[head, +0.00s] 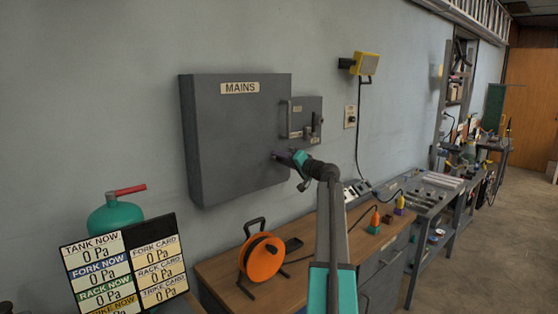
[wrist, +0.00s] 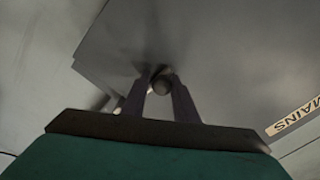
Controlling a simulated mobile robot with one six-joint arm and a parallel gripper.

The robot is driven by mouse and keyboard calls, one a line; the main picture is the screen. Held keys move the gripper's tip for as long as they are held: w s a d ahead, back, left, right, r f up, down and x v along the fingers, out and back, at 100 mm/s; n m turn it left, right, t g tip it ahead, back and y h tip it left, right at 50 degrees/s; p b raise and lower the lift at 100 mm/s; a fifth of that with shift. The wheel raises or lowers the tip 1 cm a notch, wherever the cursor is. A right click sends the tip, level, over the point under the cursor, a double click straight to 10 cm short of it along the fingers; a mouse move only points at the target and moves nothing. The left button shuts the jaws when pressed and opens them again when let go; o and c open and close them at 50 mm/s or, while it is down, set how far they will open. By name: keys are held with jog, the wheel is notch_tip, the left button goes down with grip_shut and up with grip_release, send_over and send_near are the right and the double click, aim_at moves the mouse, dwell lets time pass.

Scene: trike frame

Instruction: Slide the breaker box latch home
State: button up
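The breaker box (head: 235,130) is a large grey wall box labelled MAINS, and its door looks shut. My gripper (head: 280,156) is at the lower right of its front face. In the wrist view my gripper (wrist: 161,88) has its two dark fingers drawn close together on either side of a small round latch knob (wrist: 161,84). They appear shut on the knob, with little or no gap. The knob is hidden by the gripper in the head view, so how far the latch has slid cannot be told.
A smaller grey switch box (head: 302,118) with a handle sits just right of the breaker box. Below are a wooden bench (head: 220,272), an orange cable reel (head: 262,256) and a pressure sign (head: 125,262). A yellow lamp (head: 365,63) hangs on the wall.

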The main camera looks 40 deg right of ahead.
jog(key=shift+r, duration=0.15)
grip_shut()
jog(key=d+b, duration=0.2)
jog(key=d, duration=0.1)
jog(key=shift+s+d+r, duration=0.1)
jog(key=shift+d+r, duration=0.1)
jog(key=o, duration=0.8)
grip_release()
jog(key=shift+d, duration=0.1)
jog(key=shift+c, duration=0.2)
jog(key=shift+s+f, duration=0.1)
jog(key=shift+f, duration=0.1)
